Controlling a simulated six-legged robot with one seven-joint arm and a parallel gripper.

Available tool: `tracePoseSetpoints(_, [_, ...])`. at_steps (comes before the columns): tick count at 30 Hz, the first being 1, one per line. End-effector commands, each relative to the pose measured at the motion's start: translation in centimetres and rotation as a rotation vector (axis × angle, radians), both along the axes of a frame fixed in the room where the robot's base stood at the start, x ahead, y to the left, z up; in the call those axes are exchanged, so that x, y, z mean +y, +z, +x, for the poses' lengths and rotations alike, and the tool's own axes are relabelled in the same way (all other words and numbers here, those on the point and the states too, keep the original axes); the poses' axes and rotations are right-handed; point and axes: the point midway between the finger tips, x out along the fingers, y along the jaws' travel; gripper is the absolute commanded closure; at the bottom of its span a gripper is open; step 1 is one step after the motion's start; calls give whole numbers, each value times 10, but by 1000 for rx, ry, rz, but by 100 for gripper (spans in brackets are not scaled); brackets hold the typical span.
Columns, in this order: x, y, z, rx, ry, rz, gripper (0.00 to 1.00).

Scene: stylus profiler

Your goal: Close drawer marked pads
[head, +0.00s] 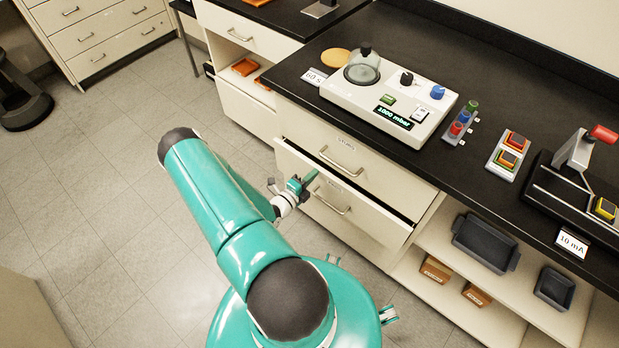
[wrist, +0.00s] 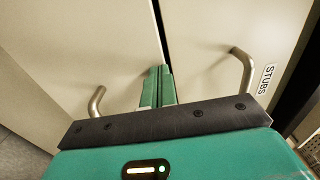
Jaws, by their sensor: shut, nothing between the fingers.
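The lower drawer (head: 375,228) under the bench is open a little, its front standing out from the cabinet with a dark gap along its top. It has a metal handle (head: 332,203) and a small label too small to read surely. Above it is the shut drawer marked STUBS (head: 385,183). My gripper (head: 307,181) is shut and empty, close to the lower drawer's front near its handle. In the wrist view my fingers (wrist: 158,84) point at the gap between the lower drawer front (wrist: 80,50) and the STUBS drawer front (wrist: 215,40); contact cannot be told.
The black bench top (head: 300,65) above carries a white device with a glass dome (head: 390,95). Open shelves at right hold dark bins (head: 485,243) and small brown boxes (head: 435,268). The floor (head: 90,200) at left is clear.

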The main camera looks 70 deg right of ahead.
Motion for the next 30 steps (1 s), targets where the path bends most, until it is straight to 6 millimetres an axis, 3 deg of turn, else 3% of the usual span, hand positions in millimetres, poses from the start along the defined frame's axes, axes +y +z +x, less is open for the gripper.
tracePoseSetpoints(6, [-32,0,-14,1,1,-2,100])
tracePoseSetpoints(18, [-39,1,-16,-2,0,-1,100])
tracePoseSetpoints(23, [-31,1,-11,-2,1,0,100])
tracePoseSetpoints(30, [9,0,7,0,2,2,100])
